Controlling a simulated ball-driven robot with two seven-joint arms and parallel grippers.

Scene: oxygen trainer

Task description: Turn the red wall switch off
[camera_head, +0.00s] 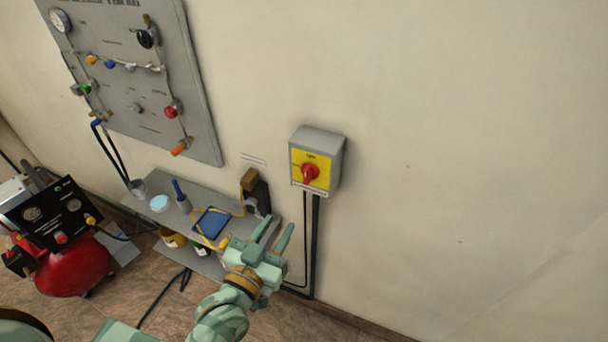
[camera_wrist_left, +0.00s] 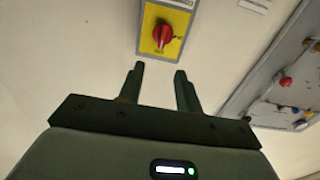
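The red wall switch (camera_head: 310,174) is a red rotary knob on a yellow plate, on the front of a grey box (camera_head: 326,143) fixed to the wall. In the left wrist view the red knob (camera_wrist_left: 162,36) shows just beyond the fingertips, slightly above the gap between them. My left gripper (camera_head: 279,229) is open and empty, below and left of the switch box in the head view. Its two fingers (camera_wrist_left: 158,72) stand apart in the left wrist view and do not touch the knob. My right gripper is in neither view.
A grey shelf (camera_head: 150,188) with a blue tray (camera_head: 212,222) and small items stands left of my left gripper. A grey gauge panel (camera_head: 190,80) hangs on the wall. A red compressor tank (camera_head: 75,268) is on the floor. Wall right of the switch is clear.

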